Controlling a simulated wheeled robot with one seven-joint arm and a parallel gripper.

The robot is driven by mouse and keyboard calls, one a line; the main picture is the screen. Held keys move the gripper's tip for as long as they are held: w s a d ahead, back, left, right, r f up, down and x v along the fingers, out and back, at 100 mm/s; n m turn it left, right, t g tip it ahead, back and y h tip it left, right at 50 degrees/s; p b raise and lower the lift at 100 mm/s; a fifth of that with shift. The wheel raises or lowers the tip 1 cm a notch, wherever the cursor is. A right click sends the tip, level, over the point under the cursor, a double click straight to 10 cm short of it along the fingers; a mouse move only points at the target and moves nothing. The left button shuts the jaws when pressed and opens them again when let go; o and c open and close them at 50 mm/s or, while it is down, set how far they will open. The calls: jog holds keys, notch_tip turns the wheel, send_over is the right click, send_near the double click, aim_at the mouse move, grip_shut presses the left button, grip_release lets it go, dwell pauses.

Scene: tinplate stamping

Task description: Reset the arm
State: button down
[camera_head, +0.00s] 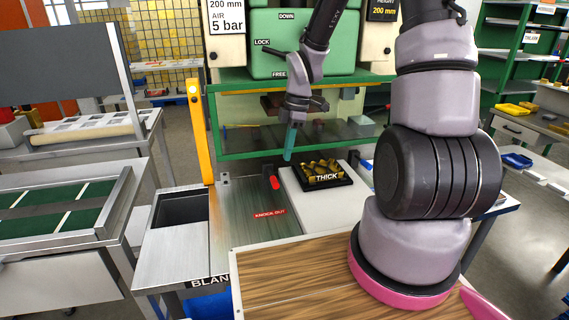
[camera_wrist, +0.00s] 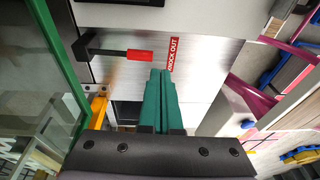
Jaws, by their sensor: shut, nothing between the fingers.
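My gripper (camera_head: 289,142) hangs in the air in front of the green-framed press, over the metal work surface. Its teal fingers are shut together with nothing between them. In the wrist view my gripper (camera_wrist: 161,75) points toward the metal plate, close to the "KNOCK OUT" label (camera_wrist: 173,54). A lever with a red grip (camera_head: 274,182) lies left of and below the fingertips in the head view. The lever's red grip also shows in the wrist view (camera_wrist: 139,55), apart from the fingers.
A black "THICK" tray (camera_head: 345,182) with brass-coloured pieces sits on a white surface right of my gripper. A yellow post (camera_head: 200,135) stands at left. The green press (camera_head: 285,45) is behind. A wooden board (camera_head: 310,275) lies in front, largely bare.

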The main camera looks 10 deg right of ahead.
jog(key=shift+s+d+r, duration=0.15)
jog(key=shift+r, duration=0.6)
